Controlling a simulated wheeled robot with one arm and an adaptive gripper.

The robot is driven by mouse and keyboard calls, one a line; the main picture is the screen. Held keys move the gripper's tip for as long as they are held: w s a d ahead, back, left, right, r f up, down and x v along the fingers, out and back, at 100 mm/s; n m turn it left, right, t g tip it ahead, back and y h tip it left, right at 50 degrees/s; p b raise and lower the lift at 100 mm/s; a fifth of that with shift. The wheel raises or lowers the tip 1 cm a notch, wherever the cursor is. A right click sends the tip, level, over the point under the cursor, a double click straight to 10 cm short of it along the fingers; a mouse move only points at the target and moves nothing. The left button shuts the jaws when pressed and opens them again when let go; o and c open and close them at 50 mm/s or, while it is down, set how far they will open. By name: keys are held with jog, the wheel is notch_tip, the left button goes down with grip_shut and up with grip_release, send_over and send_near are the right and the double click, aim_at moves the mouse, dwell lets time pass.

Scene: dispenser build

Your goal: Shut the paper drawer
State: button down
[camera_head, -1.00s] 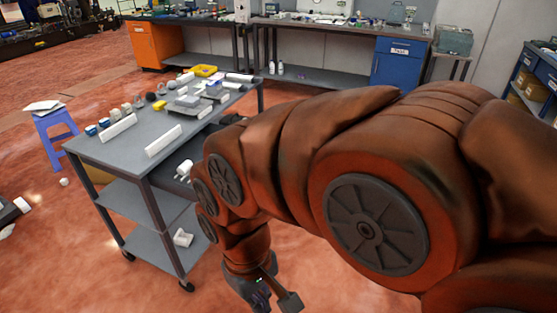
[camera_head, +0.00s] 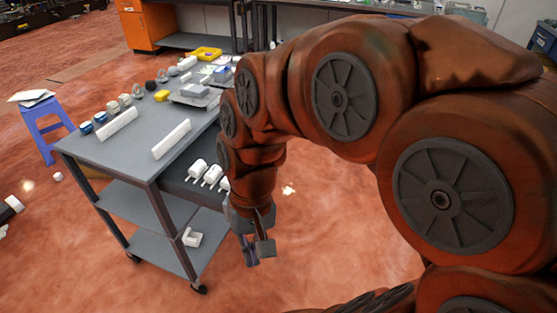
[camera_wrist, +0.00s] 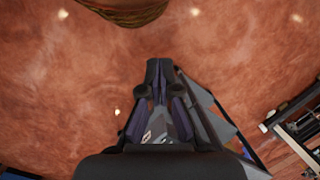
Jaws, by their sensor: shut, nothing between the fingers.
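A grey drawer (camera_head: 179,188) stands pulled out under the top of the grey cart, on its right side. Several white rolls (camera_head: 197,168) lie in it. My arm hides its far part, so I cannot tell how far it is out. My gripper (camera_head: 251,255) hangs pointing down in front of the drawer, right of the cart in the head view. It looks apart from the drawer. In the wrist view my gripper (camera_wrist: 158,66) has its fingertips together with nothing between them, over bare red floor.
The cart top (camera_head: 122,157) bears white bars, small jars and a yellow tray (camera_head: 206,54). A white part (camera_head: 192,237) lies on its bottom shelf. A blue stool (camera_head: 45,127) stands left. An orange cabinet (camera_head: 150,25) is behind. Floor right of the gripper is free.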

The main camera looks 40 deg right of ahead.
jog(key=w+d+f+m+t+y+b, duration=0.25)
jog(key=w+d+m, duration=0.4)
jog(key=w, duration=0.35)
jog(key=w+d+f+m+t+y+b, duration=0.25)
jog(key=w+d+m, duration=0.4)
jog(key=w, duration=0.35)
jog(key=w+d+f+m+t+h+b, duration=0.1)
jog(key=d+f+m+t, duration=0.2)
jog(key=d, duration=0.6)
jog(key=w+d+f+m+b, duration=0.1)
jog(key=d+f+m, duration=0.1)
jog(key=d+m, duration=0.5)
jog(key=w+d+f+m+t+h+b, duration=0.1)
jog(key=d+f+m+t+b, duration=0.15)
jog(key=d, duration=0.75)
jog(key=w+a+r+p+x, duration=0.1)
jog(key=r+x, duration=0.1)
jog(key=x, duration=1)
jog(key=shift+w+a+f, duration=0.2)
jog(key=shift+w, duration=0.1)
jog(key=shift+m+g, duration=0.25)
